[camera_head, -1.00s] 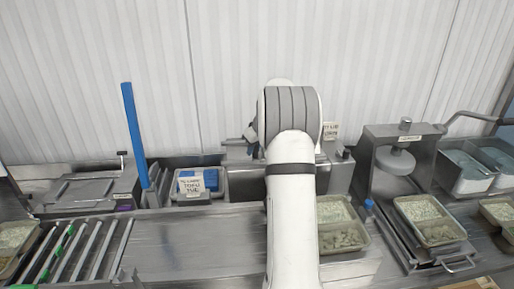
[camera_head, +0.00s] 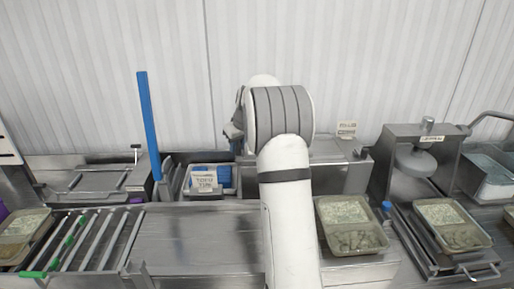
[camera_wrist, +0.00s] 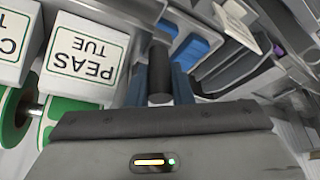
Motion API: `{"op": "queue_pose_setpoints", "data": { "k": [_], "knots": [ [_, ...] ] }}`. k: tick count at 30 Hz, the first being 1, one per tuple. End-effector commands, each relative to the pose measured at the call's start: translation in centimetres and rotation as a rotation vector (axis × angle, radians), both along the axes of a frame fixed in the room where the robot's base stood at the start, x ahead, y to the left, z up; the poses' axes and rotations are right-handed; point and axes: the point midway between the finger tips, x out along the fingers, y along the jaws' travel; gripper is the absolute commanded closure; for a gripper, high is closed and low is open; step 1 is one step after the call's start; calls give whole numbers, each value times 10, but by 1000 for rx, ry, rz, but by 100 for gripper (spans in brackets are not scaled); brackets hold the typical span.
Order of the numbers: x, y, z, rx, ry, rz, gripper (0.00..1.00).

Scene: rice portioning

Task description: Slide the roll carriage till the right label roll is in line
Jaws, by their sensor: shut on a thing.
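My gripper (camera_wrist: 161,98) shows in the wrist view, its two blue-grey fingers shut on a dark upright knob (camera_wrist: 159,68). A white label reading PEAS TUE (camera_wrist: 88,48), upside down, stands by the right roll; a second label (camera_wrist: 14,42) is cut off at the left edge. The carriage's body and its line-up point cannot be made out.
A tray with blue items (camera_head: 226,176) and a white card stands left of my arm, beside a blue post (camera_head: 149,125). A roller rack (camera_head: 90,242) lies at left. Food trays (camera_head: 350,225) and a metal press (camera_head: 425,150) stand at right. The steel counter between is bare.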

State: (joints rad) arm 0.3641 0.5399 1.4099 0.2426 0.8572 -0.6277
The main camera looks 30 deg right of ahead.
Motion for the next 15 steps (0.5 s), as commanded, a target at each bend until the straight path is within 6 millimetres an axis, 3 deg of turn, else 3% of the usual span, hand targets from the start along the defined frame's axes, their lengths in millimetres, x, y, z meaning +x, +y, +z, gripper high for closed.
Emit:
{"op": "queue_pose_setpoints", "data": {
  "k": [1, 6, 15],
  "knots": [
    [5, 11, 0, 2, -3, 4, 100],
    [15, 30, 1, 1, -3, 3, 100],
    [19, 39, 2, 3, -3, 2, 100]
  ]
}}
